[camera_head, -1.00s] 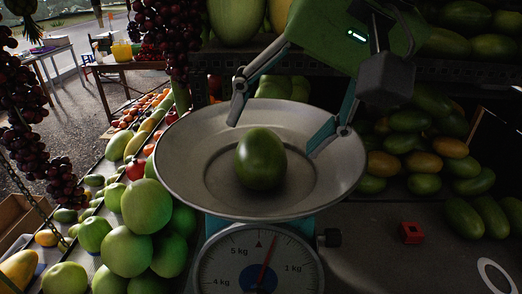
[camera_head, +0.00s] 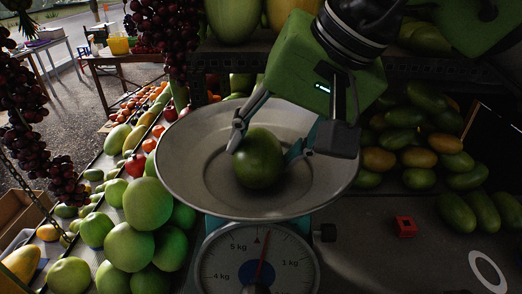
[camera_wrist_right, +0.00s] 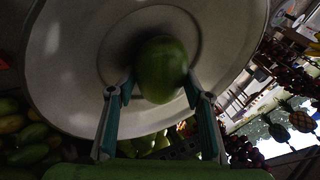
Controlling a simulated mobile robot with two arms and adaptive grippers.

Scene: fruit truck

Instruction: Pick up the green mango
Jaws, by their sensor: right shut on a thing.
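The green mango (camera_head: 258,160) is in the metal pan (camera_head: 185,165) of the weighing scale. It also shows in the right wrist view (camera_wrist_right: 161,68). My right gripper (camera_head: 264,150) reaches down from the upper right with one finger on each side of the mango. It is shut on the mango. In the right wrist view, the fingers (camera_wrist_right: 160,92) flank the mango's near end. Whether the mango touches the pan cannot be told. My left gripper is not in view.
The scale's dial (camera_head: 257,262) is below the pan. Green round fruits (camera_head: 130,247) are piled at the left. Grapes (camera_head: 30,130) hang at the far left. Mangoes (camera_head: 420,140) lie in a heap at the right. A small red object (camera_head: 405,227) is on the counter.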

